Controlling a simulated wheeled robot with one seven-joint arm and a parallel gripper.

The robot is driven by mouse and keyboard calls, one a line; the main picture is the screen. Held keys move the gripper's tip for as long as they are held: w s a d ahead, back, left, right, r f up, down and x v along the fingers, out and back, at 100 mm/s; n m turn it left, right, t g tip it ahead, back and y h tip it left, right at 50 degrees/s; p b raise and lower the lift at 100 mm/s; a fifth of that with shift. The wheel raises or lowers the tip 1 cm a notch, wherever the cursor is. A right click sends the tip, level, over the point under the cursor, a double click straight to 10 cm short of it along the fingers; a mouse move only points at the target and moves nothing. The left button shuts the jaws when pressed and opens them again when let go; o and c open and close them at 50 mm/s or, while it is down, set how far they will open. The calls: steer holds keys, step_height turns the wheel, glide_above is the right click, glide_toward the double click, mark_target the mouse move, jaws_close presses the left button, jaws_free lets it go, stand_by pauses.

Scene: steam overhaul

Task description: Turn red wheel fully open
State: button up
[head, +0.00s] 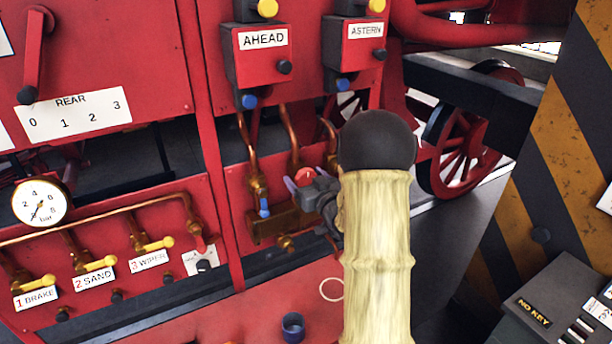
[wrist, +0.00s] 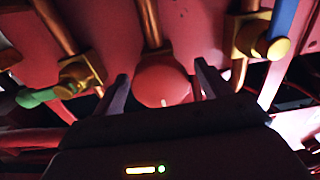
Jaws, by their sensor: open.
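The red wheel (head: 305,175) shows as a small red round shape low on the red panel, below the AHEAD and ASTERN boxes, partly covered by my gripper. In the wrist view the red wheel (wrist: 163,82) is a smooth, rounded red disc below a copper pipe. My gripper (head: 311,182) is at the wheel, its far side hidden by my arm in the head view. In the wrist view my gripper (wrist: 162,84) is open, with one dark finger on each side of the wheel. I cannot tell whether either finger touches it.
A brass valve with a blue handle (head: 264,208) sits close left of my gripper. The wrist view shows a green handle (wrist: 38,97) and a blue handle (wrist: 285,22) on either side. A striped post (head: 550,170) stands right.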

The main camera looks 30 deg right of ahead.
steer(key=c, duration=1)
